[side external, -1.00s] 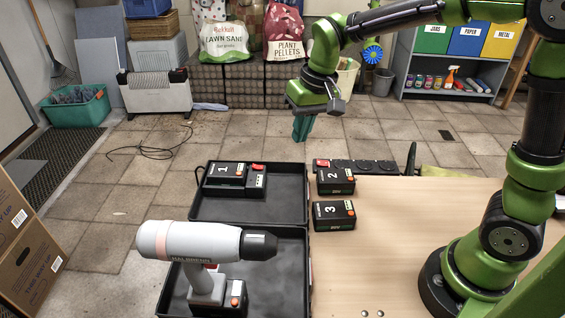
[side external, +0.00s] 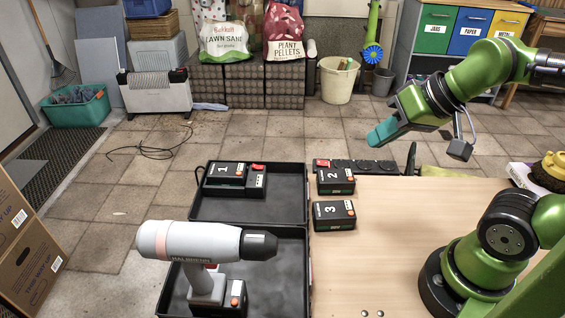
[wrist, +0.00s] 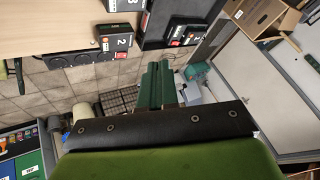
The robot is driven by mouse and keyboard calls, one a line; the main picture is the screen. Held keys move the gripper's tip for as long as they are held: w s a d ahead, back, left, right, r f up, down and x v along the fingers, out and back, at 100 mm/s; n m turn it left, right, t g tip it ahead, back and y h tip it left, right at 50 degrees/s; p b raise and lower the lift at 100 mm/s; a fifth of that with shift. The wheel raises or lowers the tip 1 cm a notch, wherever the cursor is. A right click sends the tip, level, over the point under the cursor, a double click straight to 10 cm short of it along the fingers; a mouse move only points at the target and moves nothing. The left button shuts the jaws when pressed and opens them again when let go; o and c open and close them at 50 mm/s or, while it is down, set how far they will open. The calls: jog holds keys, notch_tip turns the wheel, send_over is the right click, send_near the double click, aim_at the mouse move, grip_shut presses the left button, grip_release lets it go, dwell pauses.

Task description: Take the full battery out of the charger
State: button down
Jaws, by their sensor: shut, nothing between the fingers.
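In the side view, a black battery marked 1 (side external: 224,172) sits in the far black tray, against a black block with a red top (side external: 258,178) that looks like the charger. Batteries marked 2 (side external: 335,181) and 3 (side external: 333,215) lie on the wooden table right of the trays. Charge lights are too small to read. My gripper (side external: 378,138) is shut and empty, tilted in the air above and right of battery 2. In the wrist view its green fingers (wrist: 157,70) are together, and battery 2 (wrist: 118,42) shows beyond them.
The far tray (side external: 285,205) holds the charger. The near tray (side external: 294,290) holds a grey drill (side external: 200,242), standing upright on its battery. A black power strip (side external: 365,167) runs behind battery 2. The table's middle (side external: 390,230) is clear.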

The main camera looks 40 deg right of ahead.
jog(key=c, duration=1.8)
grip_release()
jog(key=o, duration=1.4)
jog(key=shift+c, duration=0.2)
